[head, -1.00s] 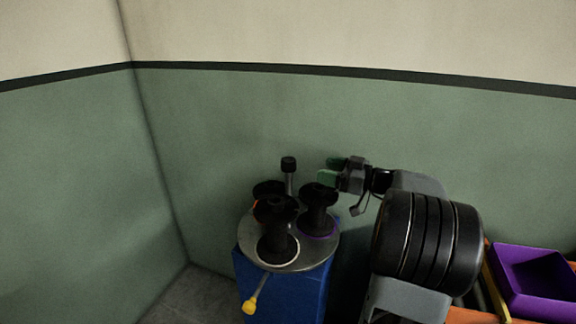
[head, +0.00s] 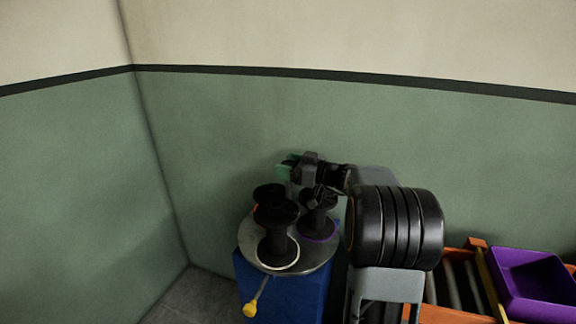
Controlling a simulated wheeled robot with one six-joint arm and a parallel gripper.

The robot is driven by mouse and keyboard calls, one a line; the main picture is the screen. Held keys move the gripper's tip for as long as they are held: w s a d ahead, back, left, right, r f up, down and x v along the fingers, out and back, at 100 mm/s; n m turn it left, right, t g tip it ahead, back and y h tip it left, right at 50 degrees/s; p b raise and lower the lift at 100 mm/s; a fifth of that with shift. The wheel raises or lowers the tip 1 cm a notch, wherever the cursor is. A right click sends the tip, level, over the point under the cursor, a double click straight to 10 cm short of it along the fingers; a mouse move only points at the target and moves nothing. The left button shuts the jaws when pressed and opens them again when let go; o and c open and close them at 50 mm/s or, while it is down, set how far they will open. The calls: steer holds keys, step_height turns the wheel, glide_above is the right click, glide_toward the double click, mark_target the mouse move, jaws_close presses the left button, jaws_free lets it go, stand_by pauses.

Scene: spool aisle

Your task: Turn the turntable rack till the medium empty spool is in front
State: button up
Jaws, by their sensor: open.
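The turntable rack is a round grey disc (head: 263,256) on a blue block (head: 297,293). Black spools stand upright on it. The front spool (head: 277,228) has a white ring at its base. A spool to the right (head: 318,219) has a purple ring. Another spool (head: 266,193) is partly hidden behind the front one. I cannot tell which is the medium empty one. A rod with a yellow knob (head: 250,309) sticks out at the front. My gripper (head: 285,169), with green fingertips, is open above the rack's back side, behind the spools, and hides the centre post.
A green and cream wall (head: 230,130) closes off the back and left. Grey floor (head: 195,296) is clear at the rack's left.

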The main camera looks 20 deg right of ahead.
steer(key=c, duration=1.3)
steer(key=shift+d+f+b, duration=0.1)
steer(key=shift+f+b, duration=0.05)
steer(key=shift+b, duration=0.5)
